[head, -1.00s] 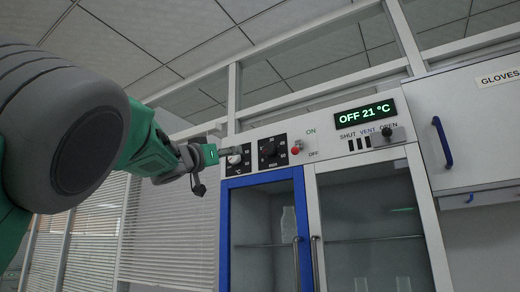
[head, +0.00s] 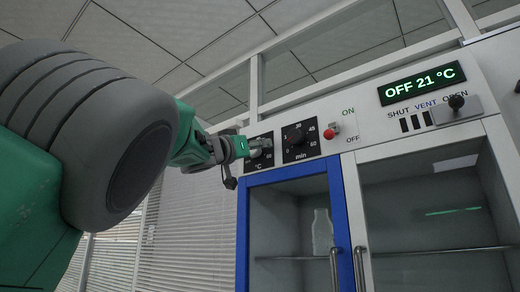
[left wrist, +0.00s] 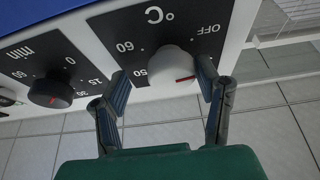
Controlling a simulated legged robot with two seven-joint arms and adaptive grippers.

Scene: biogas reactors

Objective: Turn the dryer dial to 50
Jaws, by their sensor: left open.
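The dryer's temperature dial is a pale round knob (left wrist: 172,66) with a red mark, on a black panel (left wrist: 132,38) lettered °C, OFF, 60 and 50, seen upside down in the left wrist view. The red mark lies toward the lower right of the knob there. My left gripper (left wrist: 164,82) is open, with one finger on each side of the knob; I cannot tell if they touch it. In the head view my left gripper (head: 246,148) covers most of the dial. The dryer display (head: 421,82) reads OFF 21 °C. My right gripper is not in view.
A black minutes dial (head: 297,137) sits close to the right of the temperature dial. Beyond it are a red button (head: 330,133) and a SHUT/VENT/OPEN lever (head: 456,102). Below is a blue-framed glass door (head: 342,222) with a handle (head: 334,268).

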